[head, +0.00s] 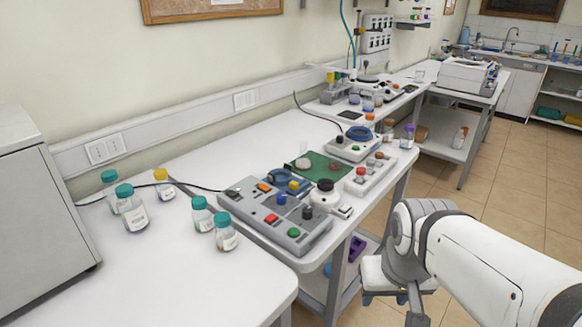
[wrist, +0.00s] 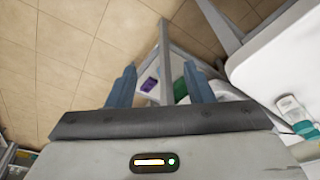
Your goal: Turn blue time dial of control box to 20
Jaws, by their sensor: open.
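The control box (head: 262,226) is a grey panel on the white bench in the head view. It has red, green, yellow and orange buttons and small blue knobs. One blue knob (head: 281,198) stands near its middle and a darker one (head: 308,212) on its right side. Dial markings are too small to read, so I cannot tell which is the time dial or its setting. My gripper (wrist: 160,88) is open and empty, with two blue-grey fingers apart in the wrist view. It is in front of the bench, right of the control box and not touching it.
Several teal-capped bottles (head: 226,232) stand left of the box. A black-topped white device (head: 325,194) and a green mat (head: 318,166) lie beyond it. The bench leg and lower shelf, with a purple item (wrist: 150,86), show below. Open tiled floor (head: 470,190) lies right.

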